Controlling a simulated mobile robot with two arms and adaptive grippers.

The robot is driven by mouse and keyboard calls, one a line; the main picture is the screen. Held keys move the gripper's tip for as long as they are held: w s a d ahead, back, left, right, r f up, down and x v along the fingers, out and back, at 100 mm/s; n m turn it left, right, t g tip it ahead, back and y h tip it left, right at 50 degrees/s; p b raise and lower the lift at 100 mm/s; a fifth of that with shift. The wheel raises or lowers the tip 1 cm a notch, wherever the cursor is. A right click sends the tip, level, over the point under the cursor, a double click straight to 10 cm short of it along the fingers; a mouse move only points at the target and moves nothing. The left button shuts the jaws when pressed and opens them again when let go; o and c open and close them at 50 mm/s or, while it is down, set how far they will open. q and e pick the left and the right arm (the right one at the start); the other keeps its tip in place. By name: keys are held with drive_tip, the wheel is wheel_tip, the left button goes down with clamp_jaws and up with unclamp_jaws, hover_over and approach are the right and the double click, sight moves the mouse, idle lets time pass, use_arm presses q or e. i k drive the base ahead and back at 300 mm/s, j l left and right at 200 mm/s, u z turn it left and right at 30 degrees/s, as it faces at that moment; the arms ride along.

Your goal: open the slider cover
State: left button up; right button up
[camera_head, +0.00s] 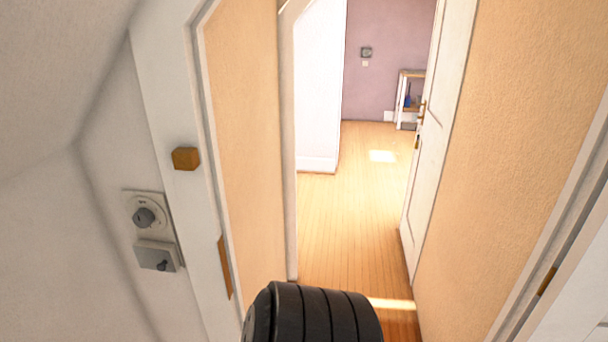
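No part that I can clearly tell as a slider cover shows in the head view. On the white wall at the left is a grey-white plate with a round dark knob (145,216). Just below it is a second plate with a small dark lever or knob (160,262). A small brown block (186,158) sits on the white door frame to the right of the plates. Neither of my grippers is in view.
An orange-tan wall (245,150) stands right of the frame. A wooden floor (350,200) runs to a far room with a small shelf (410,95). A white door (432,150) stands open on the right. The passage is narrow.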

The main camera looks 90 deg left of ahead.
sight(147, 258)
drive_tip(key=u, duration=3.8)
